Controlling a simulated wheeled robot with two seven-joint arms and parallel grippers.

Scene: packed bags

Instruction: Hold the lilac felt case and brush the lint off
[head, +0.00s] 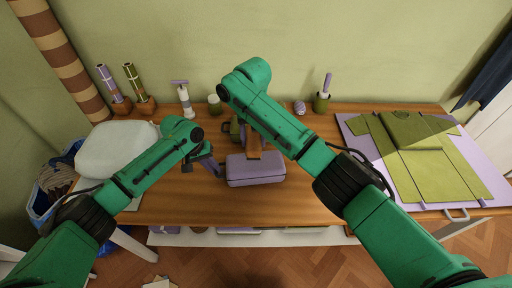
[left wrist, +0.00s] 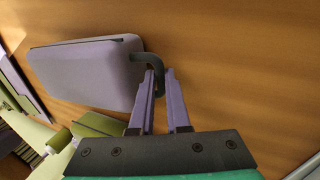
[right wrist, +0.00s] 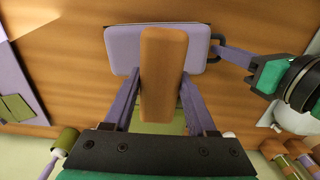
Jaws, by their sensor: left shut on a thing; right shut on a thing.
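The lilac felt case (head: 256,171) lies on the wooden table; it also shows in the left wrist view (left wrist: 85,75) and right wrist view (right wrist: 122,48). My left gripper (left wrist: 160,78) is shut on the dark loop handle (left wrist: 155,62) at the case's end. My right gripper (right wrist: 160,80) is shut on a brown wooden brush (right wrist: 162,70), one finger on each side. The brush overlaps the case in the right wrist view; in the head view it (head: 254,146) reaches the case's back edge. I cannot tell whether it touches. No lint can be made out.
A folded green garment (head: 412,130) lies on a lilac board (head: 352,126) at the right. A pale rounded cushion-like thing (head: 105,150) is at the left. Rolls in wooden holders (head: 145,104), a lilac-topped bottle (head: 185,100) and small pots line the back. The table's front centre is clear.

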